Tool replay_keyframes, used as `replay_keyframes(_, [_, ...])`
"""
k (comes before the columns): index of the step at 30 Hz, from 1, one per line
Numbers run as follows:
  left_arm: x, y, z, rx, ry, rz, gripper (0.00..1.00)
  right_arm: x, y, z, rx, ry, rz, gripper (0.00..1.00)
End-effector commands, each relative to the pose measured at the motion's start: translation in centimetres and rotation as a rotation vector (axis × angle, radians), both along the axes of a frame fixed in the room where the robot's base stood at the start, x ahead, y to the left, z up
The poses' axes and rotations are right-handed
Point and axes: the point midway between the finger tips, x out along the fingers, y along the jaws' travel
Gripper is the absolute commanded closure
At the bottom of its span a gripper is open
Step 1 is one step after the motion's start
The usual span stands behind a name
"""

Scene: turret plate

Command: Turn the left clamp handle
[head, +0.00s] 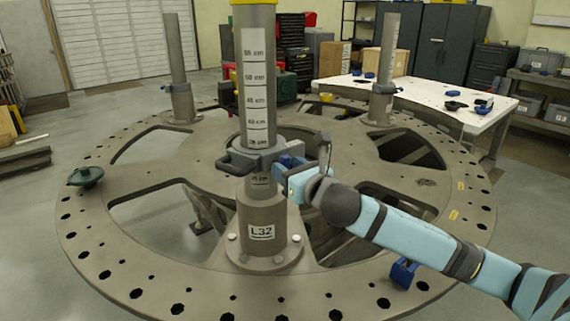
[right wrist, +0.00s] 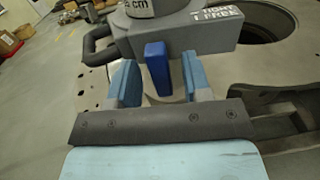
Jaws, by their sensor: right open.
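The left clamp is a grey collar (head: 252,157) around the post marked L32 (head: 262,210), with a dark loop grip on its left side. In the right wrist view the clamp body (right wrist: 195,35) carries the words TIGHT and FREE. A dark blue handle (right wrist: 157,68) sticks out below it towards me. My right gripper (head: 287,176) is open, with its light blue fingers (right wrist: 158,82) on either side of the blue handle. Gaps show between handle and fingers. My left gripper is not in view.
The round turret plate (head: 150,258) has large cut-outs and a ring of holes. Two more posts (head: 178,65) (head: 388,70) stand farther back. A dark green knob (head: 86,176) lies at the left rim and a blue part (head: 403,273) at the right front. A white table (head: 430,98) stands behind.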

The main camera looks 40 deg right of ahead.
Motion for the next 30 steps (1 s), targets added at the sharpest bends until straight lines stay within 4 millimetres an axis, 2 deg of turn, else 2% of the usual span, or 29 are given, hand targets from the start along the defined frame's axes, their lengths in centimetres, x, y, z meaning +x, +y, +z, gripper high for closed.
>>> replay_keyframes(6, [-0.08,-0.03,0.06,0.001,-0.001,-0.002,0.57,1.46,0.06,0.04,0.001,-0.001,0.002,0.55])
replay_keyframes(14, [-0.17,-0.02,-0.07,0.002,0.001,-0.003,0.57,1.54,0.05,-0.01,0.000,0.000,0.002,0.55])
replay_keyframes(18, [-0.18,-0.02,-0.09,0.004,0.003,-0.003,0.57,1.52,0.05,-0.01,0.000,0.000,0.001,0.88])
replay_keyframes(20, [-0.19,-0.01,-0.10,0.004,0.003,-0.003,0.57,1.52,0.05,-0.01,0.000,0.000,0.001,1.00])
replay_keyframes(30, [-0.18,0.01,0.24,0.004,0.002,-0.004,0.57,1.51,0.02,0.06,0.032,0.001,0.001,1.00])
